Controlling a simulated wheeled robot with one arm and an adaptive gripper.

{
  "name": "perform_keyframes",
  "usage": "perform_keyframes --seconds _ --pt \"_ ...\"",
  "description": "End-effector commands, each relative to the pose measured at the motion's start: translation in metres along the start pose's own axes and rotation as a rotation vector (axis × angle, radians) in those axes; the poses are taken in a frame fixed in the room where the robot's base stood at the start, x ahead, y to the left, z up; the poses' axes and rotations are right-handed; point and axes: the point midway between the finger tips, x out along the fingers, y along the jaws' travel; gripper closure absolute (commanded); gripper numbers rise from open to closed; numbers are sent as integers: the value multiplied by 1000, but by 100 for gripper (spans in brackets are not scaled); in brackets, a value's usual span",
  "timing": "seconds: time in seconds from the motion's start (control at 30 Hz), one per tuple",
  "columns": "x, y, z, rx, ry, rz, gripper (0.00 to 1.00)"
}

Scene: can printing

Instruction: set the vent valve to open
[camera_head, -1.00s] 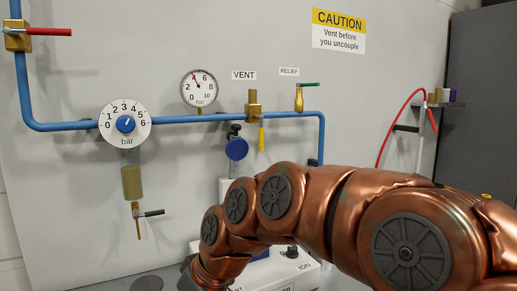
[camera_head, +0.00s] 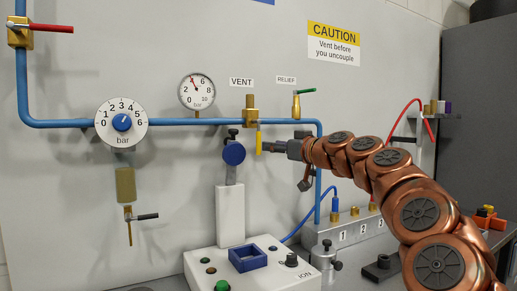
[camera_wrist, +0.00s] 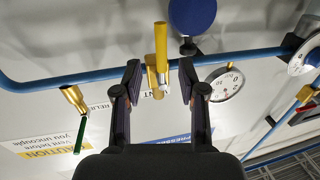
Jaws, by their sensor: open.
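The vent valve (camera_head: 250,113) is a brass body on the blue pipe under the VENT label (camera_head: 241,82). Its yellow lever (camera_head: 258,141) hangs straight down, across the horizontal pipe. In the wrist view, which is upside down, the yellow lever (camera_wrist: 161,42) points up the picture. My gripper (camera_head: 266,147) is at the lever's right side in the head view. In the wrist view my gripper (camera_wrist: 160,66) is open, one finger on each side of the lever's line, with gaps on both sides. I cannot tell how deep the lever sits between the fingers.
A blue round part (camera_head: 234,153) stands just left of the lever. The relief valve (camera_head: 296,106) with its green handle is to the right. The pressure gauge (camera_head: 197,91) and regulator dial (camera_head: 122,123) are to the left. A control box (camera_head: 222,263) and a numbered manifold (camera_head: 330,237) sit below.

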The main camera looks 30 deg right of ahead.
Motion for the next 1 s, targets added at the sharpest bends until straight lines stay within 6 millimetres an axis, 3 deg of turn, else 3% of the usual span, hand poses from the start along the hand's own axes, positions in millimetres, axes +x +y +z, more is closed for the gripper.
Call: perform_keyframes --seconds 0.6,1.0 --pt "65 -1 -1 0 -2 -1 59" --pt "75 -1 -1 -1 0 -1 59"
